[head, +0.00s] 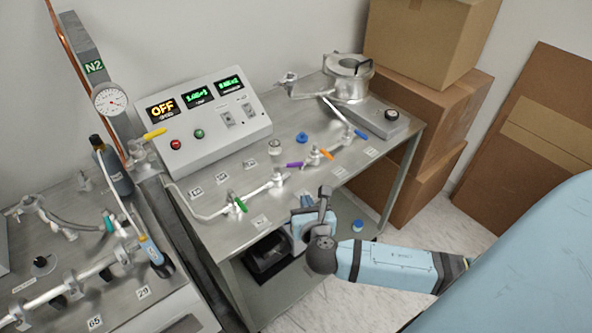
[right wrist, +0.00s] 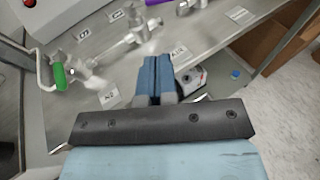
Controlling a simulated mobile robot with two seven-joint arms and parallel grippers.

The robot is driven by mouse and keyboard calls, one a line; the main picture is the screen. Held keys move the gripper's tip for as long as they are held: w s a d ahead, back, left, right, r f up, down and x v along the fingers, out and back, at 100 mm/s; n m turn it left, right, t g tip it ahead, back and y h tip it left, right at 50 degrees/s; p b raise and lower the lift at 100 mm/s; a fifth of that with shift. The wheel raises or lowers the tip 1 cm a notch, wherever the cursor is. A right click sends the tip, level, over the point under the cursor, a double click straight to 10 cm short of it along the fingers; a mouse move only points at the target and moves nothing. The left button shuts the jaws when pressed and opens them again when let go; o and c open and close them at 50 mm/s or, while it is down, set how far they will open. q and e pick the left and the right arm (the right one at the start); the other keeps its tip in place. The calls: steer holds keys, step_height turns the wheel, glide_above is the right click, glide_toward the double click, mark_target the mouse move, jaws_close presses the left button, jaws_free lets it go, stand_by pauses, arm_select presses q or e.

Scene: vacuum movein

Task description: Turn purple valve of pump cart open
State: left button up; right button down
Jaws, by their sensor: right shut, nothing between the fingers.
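The purple valve handle (head: 295,164) sits on the metal pipe line along the pump cart (head: 232,178), between the green valve handle (head: 241,204) and the orange valve handle (head: 327,154). In the right wrist view the purple handle (right wrist: 157,2) shows at the top edge, cut off by the frame. My right gripper (head: 325,192) is shut and empty near the cart's front edge, in front of and apart from the purple handle. In the right wrist view its blue fingers (right wrist: 155,72) are together. My left gripper is not in view.
A control box (head: 205,118) stands at the back of the cart. A blue valve handle (head: 361,134) is further right on the pipes. Cardboard boxes (head: 425,115) are stacked right of the cart. Another bench with pipes (head: 70,265) stands at left. A dark pump (head: 268,260) is on the lower shelf.

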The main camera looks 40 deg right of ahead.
steer(key=p, duration=0.2)
glide_toward(295, 166)
steer(key=shift+h, duration=0.4)
steer(key=x, duration=0.7)
steer(key=shift+w+a+f, duration=0.1)
steer(key=shift+w+f, duration=0.15)
steer(key=shift+w, duration=0.05)
steer(key=shift+w, duration=0.1)
